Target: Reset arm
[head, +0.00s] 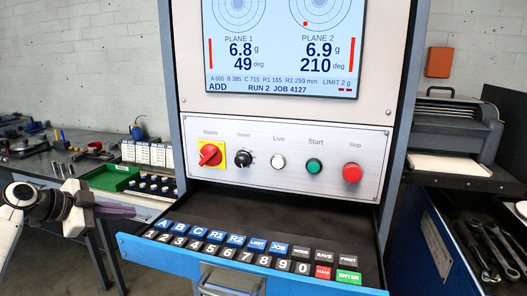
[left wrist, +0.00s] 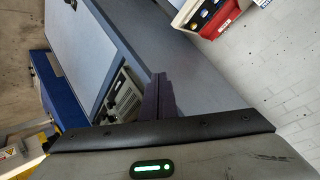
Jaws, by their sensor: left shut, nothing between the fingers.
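My left gripper (head: 132,211) is at the left of the head view, its fingers pointing right, left of the open keypad drawer (head: 155,259). The fingers are shut and hold nothing. They also show as a dark closed pair in the left wrist view (left wrist: 157,98), in front of a grey-blue cabinet side (left wrist: 190,75). The gripper is apart from the keys and the panel. My right gripper is in neither view.
The machine's control panel (head: 260,135) carries a red knob (head: 209,154), a green button (head: 314,166) and a red button (head: 352,173), below a lit screen (head: 282,75). A workbench with a green tray (head: 108,177) stands behind my left arm. Wrenches (head: 492,245) lie at right.

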